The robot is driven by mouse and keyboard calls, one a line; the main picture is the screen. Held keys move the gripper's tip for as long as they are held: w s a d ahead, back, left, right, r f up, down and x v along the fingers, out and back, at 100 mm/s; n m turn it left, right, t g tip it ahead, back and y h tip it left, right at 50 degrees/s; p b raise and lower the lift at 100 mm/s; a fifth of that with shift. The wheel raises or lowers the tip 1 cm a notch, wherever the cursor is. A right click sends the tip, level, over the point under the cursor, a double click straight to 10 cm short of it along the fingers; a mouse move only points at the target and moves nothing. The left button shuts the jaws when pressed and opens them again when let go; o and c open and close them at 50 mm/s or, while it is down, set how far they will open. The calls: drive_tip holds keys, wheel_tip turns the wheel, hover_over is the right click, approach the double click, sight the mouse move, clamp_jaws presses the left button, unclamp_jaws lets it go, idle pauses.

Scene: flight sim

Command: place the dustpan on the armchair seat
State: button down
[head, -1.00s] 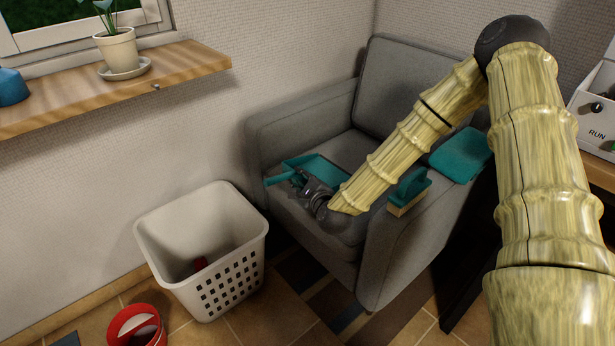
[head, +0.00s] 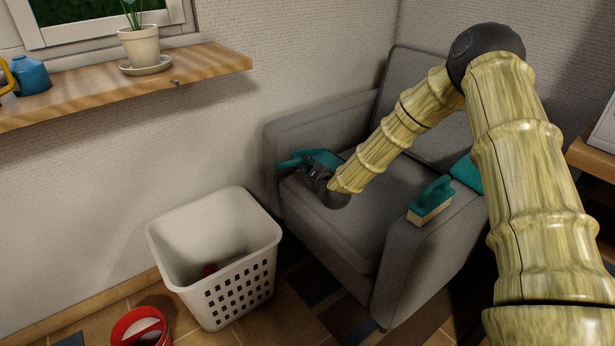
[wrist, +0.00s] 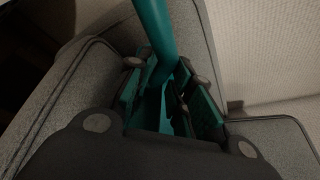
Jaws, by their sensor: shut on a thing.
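The teal dustpan (head: 322,157) is at the left side of the grey armchair's seat (head: 338,222), near the left armrest. My gripper (head: 308,170) is shut on the dustpan's handle. In the wrist view the teal handle (wrist: 154,40) runs up between the fingers of my gripper (wrist: 168,85). The pan lies over the seat; whether it touches the seat cannot be told. My wrist hides part of the dustpan.
A teal brush (head: 432,199) rests on the right armrest, with a teal cushion-like thing (head: 467,174) behind it. A white basket (head: 215,260) stands left of the chair. A red round container (head: 140,327) is on the floor. A wooden shelf (head: 120,88) holds a potted plant (head: 140,47).

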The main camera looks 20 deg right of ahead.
drive_tip(key=shift+w+d, duration=0.1)
drive_tip(key=shift+w, duration=0.5)
drive_tip(key=shift+f+b, duration=0.8)
drive_tip(key=shift+f, duration=0.95)
drive_tip(key=shift+f, duration=0.2)
drive_tip(key=c, duration=1.3)
unclamp_jaws()
drive_tip(key=shift+o, duration=0.2)
drive_tip(key=shift+r, duration=0.1)
drive_tip(key=shift+r, duration=0.15)
drive_tip(key=shift+s+r, duration=0.1)
drive_tip(key=shift+s, duration=0.25)
drive_tip(key=shift+p+v, duration=1.15)
drive_tip(key=shift+v, duration=2.25)
